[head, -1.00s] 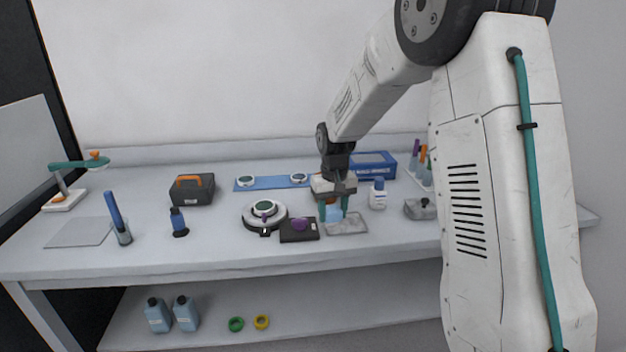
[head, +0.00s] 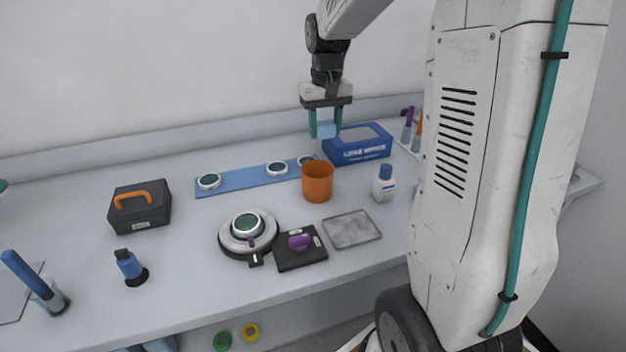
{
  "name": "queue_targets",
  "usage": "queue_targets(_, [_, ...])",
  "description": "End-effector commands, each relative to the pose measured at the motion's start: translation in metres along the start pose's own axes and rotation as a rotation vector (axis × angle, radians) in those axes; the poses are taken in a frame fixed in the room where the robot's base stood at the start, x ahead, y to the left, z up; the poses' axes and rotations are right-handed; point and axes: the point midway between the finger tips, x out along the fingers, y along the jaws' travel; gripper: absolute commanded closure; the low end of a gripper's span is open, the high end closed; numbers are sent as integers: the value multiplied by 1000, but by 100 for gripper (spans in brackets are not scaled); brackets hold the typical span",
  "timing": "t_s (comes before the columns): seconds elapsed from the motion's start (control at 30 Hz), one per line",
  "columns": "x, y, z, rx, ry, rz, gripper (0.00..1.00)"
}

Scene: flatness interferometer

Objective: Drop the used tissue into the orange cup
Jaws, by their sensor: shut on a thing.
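The used tissue (head: 326,130) is a small light-blue piece between the teal fingers of my gripper (head: 325,124). My gripper is shut on it and holds it in the air, above the bench. The orange cup (head: 318,183) stands upright on the bench, below the gripper in the picture. The tissue appears apart from the cup and above its rim. How far it is in depth from the cup's opening I cannot tell. The inside bottom of the cup is hidden.
A blue wipes box (head: 358,145) stands behind right of the cup, a white bottle (head: 384,184) to its right. A blue strip with round optics (head: 243,179) lies behind left. A grey tray (head: 352,229), a black block (head: 301,249) and a round fixture (head: 248,234) are in front.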

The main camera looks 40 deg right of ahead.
Motion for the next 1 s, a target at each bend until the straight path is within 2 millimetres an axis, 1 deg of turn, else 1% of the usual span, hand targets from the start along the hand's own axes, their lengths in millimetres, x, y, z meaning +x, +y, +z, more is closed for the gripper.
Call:
queue_targets(0.1, [16,-1,1,-2,-3,0,79])
queue_targets(0.33, [40,0,0,-1,-2,0,79])
queue_targets(0.5, [47,0,0,0,0,0,79])
queue_targets(0.77, [48,1,0,2,1,0,79])
queue_targets(0.8, [48,1,0,2,1,0,47])
queue_targets(0.87, [48,1,0,2,1,0,31])
queue_targets(1.0, [48,1,0,1,1,0,30])
